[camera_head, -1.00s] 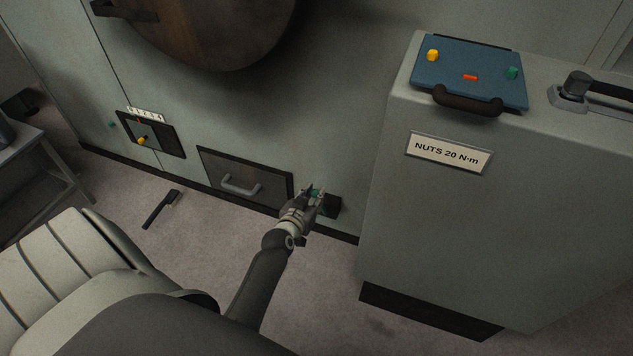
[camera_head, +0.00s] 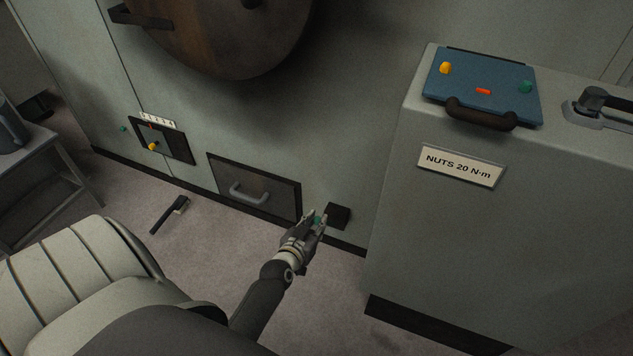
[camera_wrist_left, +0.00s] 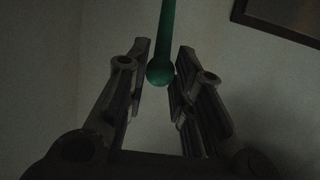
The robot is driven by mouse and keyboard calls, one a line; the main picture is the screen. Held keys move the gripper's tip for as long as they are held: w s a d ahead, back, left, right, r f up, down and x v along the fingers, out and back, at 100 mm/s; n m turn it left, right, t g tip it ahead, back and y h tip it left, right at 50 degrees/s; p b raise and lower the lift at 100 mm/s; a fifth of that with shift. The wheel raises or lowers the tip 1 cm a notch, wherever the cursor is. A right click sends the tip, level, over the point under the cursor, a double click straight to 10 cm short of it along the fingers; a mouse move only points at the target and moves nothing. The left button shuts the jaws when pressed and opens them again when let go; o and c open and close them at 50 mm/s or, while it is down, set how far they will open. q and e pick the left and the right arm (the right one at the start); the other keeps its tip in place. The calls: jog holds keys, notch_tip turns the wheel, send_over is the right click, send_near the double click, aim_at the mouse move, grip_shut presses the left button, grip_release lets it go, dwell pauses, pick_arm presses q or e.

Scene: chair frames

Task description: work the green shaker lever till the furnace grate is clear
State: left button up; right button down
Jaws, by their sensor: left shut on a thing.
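The green shaker lever (camera_head: 317,219) shows as a small green bit at my left gripper (camera_head: 316,222), low in front of the grey furnace wall (camera_head: 340,120). In the left wrist view the lever (camera_wrist_left: 163,40) is a green rod with a rounded knob, between the two fingers of my left gripper (camera_wrist_left: 160,78), which is shut on it. A dark block (camera_head: 338,216) on the wall is just right of the gripper; the lever's join to it is hidden. The grate is not in view. My right gripper is not in view.
A dark drawer front or door (camera_head: 280,190) with a grey handle is left of the gripper. A dark brush (camera_head: 169,214) lies on the floor. A grey cabinet (camera_head: 460,240) labelled "NUTS 20 N·m" stands at right. A small panel (camera_head: 180,147) has a yellow knob.

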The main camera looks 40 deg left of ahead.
pick_arm(q)
jog(key=shift+f, duration=0.1)
